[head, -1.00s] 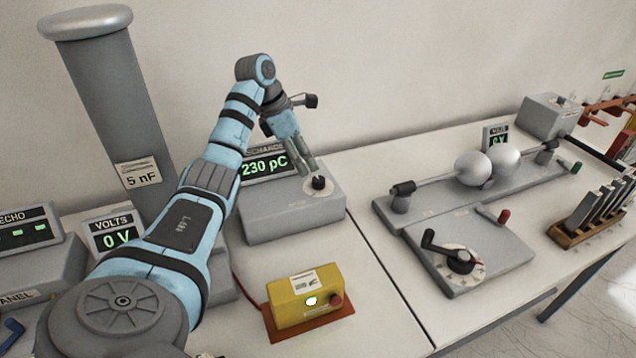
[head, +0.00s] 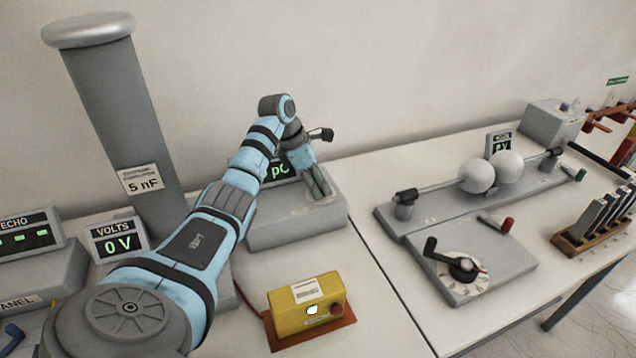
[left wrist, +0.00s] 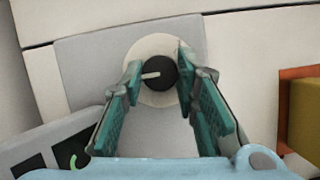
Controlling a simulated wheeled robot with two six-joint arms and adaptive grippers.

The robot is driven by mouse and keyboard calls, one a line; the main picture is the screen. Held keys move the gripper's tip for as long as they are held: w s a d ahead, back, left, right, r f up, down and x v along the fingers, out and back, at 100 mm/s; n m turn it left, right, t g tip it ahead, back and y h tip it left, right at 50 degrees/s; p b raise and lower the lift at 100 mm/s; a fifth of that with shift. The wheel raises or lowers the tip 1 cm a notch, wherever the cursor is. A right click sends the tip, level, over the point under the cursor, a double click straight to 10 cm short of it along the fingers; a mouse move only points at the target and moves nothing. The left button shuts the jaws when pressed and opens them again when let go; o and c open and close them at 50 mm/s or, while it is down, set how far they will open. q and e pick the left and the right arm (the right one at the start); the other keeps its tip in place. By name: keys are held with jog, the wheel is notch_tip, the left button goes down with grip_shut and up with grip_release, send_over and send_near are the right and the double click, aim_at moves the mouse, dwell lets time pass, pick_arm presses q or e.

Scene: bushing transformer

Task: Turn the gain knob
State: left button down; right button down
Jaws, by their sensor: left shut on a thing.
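The gain knob (left wrist: 159,73) is black with a pale pointer aimed left in the left wrist view. It sits on a round pale dial (left wrist: 150,48) on top of a grey box (head: 292,234) with a green "pC" readout (head: 279,171), partly covered by my arm. My left gripper (head: 322,192) reaches down onto the box top. In the left wrist view its two green-padded fingers (left wrist: 159,75) are closed on the knob from either side. In the head view the fingers hide the knob. My right gripper is in no view.
A yellow box (head: 306,305) with a red button stands in front on an orange base. A tall grey column (head: 115,110) marked 5 nF and a volts display (head: 117,242) stand left. A sphere-gap unit (head: 476,173) and crank dial (head: 463,268) stand right.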

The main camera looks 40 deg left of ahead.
pick_arm(q)
jog(key=n+p, duration=0.2)
jog(key=p, duration=0.1)
jog(key=shift+d+r+n+t+y, duration=0.1)
jog(key=shift+r+n+t+y, duration=0.05)
jog(key=shift+n+t+y, duration=0.2)
jog(key=shift+n+y+p, duration=0.65)
jog(key=shift+n+p, duration=0.4)
jog(key=shift+n, duration=0.4)
jog(key=c, duration=1.2)
grip_release()
jog(key=shift+c, duration=0.2)
jog(key=v, duration=1.1)
jog(key=shift+s+r, duration=0.25)
jog(key=shift+r, duration=0.05)
